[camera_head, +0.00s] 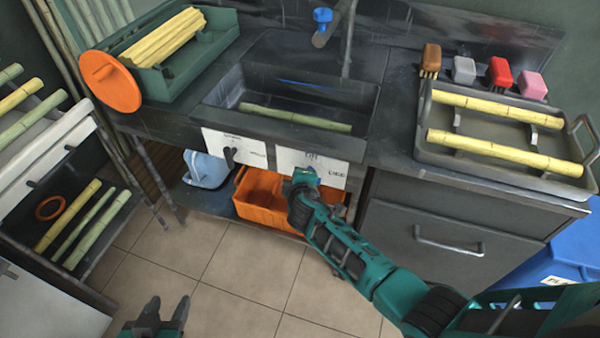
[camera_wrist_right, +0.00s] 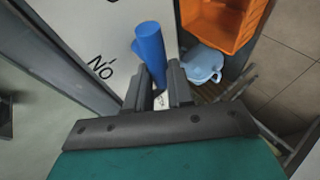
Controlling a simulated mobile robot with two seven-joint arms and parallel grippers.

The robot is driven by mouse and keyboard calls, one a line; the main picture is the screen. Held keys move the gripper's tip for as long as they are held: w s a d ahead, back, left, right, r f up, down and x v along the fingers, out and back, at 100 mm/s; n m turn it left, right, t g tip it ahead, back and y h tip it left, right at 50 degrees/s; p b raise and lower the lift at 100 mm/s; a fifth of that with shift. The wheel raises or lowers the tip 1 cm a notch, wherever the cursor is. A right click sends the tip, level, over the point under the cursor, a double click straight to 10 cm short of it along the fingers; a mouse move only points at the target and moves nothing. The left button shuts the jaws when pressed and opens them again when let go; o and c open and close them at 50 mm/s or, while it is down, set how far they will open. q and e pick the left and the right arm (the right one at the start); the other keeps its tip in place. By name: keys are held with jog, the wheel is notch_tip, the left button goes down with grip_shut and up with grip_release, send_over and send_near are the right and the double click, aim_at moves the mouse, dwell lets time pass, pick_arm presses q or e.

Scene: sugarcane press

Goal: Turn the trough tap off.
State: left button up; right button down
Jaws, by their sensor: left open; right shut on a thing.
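The dark metal trough (camera_head: 222,95) is set in the counter, with a green cane stalk (camera_head: 295,119) lying in it. White label plates are on its front, the right one (camera_head: 335,175) with small lettering. My right gripper (camera_head: 303,182) is at this right plate, shut on a blue tap handle (camera_wrist_right: 150,55). The handle sticks out beyond the fingers in the right wrist view, where the right gripper (camera_wrist_right: 158,88) hides its lower part. The left plate has a black lever (camera_head: 229,156). My left gripper (camera_head: 157,312) is open and empty, low over the floor.
An orange crate (camera_head: 262,212) and a light blue jug (camera_head: 205,170) stand below the trough. A spout with a blue knob (camera_head: 322,16) is above it. A tray with yellow cane (camera_head: 480,172) is at right, a green cane box (camera_head: 190,75) at left. The floor is clear.

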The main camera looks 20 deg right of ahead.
pick_arm(q)
jog(key=shift+r, duration=0.2)
pick_arm(e)
jog(key=shift+s+d+f, duration=0.1)
jog(key=shift+d+f, duration=0.1)
jog(key=shift+f, duration=0.05)
jog(key=c, duration=1)
grip_release()
jog(key=shift+r, duration=0.1)
pick_arm(q)
jog(key=shift+d, duration=0.1)
jog(key=shift+r, duration=0.15)
pick_arm(e)
jog(key=shift+a+r, duration=0.1)
jog(key=shift+r, duration=0.05)
